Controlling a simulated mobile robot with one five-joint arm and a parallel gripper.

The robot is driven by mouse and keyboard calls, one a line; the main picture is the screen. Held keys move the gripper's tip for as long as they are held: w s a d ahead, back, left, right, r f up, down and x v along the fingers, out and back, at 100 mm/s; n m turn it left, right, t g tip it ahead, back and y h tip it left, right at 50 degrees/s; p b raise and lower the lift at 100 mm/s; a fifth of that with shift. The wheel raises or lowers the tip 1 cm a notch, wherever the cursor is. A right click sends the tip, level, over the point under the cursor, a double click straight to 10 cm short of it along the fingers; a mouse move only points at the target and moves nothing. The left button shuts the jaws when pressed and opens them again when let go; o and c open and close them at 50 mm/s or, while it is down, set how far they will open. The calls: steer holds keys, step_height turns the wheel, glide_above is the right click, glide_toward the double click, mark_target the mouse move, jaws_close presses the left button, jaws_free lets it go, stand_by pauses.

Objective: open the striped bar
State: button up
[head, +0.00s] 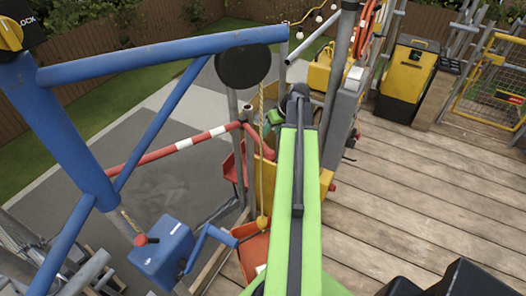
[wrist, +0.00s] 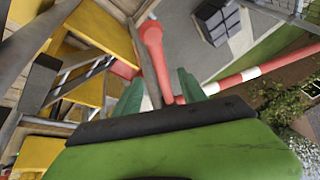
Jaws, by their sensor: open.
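The striped bar (head: 185,143), red with white bands, runs across the gap at the platform edge. Its right end meets a post, where a red handle-like piece (head: 258,142) bends down toward my arm. In the wrist view the striped bar (wrist: 250,73) crosses at the right, and the red piece (wrist: 152,45) reaches down between my green fingers. My gripper (wrist: 161,92) is open, with a finger on either side of the red piece's lower end. I cannot tell whether they touch. In the head view my green arm partly hides the fingers.
A blue hoist frame (head: 165,58) with a crank box (head: 162,252) stands at the left. A yellow rope (head: 262,180) hangs close to my arm. A yellow and black bin (head: 408,75) stands at the back right. The plank deck (head: 400,190) is mostly clear.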

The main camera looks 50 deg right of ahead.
mark_target(264, 143)
steer(key=b+x, duration=0.7)
steer(key=x, duration=0.2)
steer(key=shift+f, duration=0.4)
jaws_close()
stand_by(0.8)
